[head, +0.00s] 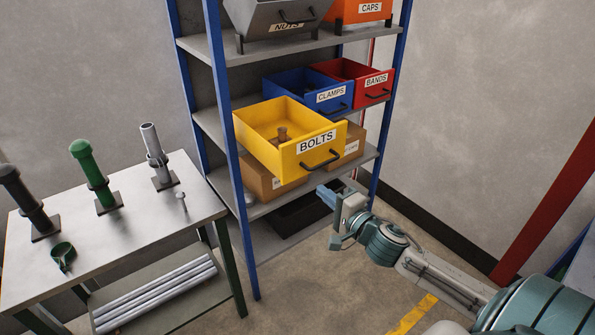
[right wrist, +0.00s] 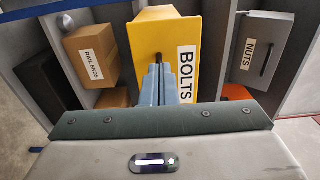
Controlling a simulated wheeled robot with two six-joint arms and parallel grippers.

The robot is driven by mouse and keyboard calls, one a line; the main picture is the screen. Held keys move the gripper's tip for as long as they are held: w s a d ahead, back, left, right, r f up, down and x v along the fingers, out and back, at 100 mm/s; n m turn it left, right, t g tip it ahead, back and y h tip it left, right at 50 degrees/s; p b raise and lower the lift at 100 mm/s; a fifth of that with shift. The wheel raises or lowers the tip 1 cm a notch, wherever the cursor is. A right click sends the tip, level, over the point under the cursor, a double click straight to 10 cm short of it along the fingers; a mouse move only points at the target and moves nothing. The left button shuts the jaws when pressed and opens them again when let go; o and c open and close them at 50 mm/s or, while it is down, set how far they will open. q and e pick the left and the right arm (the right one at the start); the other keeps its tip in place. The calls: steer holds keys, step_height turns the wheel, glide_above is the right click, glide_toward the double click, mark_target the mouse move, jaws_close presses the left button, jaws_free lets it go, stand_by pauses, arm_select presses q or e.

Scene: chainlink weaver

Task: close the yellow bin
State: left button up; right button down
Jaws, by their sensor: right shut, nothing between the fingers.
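The yellow bin (head: 316,154), labelled BOLTS, juts out from the middle shelf with its front face towards me. My right gripper (head: 327,194) is shut and empty, below the bin's handle in the head view. In the right wrist view its closed blue-grey fingers (right wrist: 160,84) point at the yellow front face (right wrist: 182,40), beside the BOLTS label and over part of the handle. I cannot tell whether they touch it. My left gripper is not in view.
Blue CLAMPS (head: 308,92) and red BANDS (head: 356,81) bins stand behind the yellow one on the shelving. Cardboard boxes (head: 262,184) sit below. A grey NUTS bin (head: 270,20) is above. A metal table (head: 130,228) with several posts stands left. The floor before the shelf is mostly clear.

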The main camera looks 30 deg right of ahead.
mark_target(292, 166)
steer(key=w, duration=0.7)
steer(key=w+p, duration=0.1)
steer(key=w, duration=0.3)
steer(key=shift+a, duration=0.4)
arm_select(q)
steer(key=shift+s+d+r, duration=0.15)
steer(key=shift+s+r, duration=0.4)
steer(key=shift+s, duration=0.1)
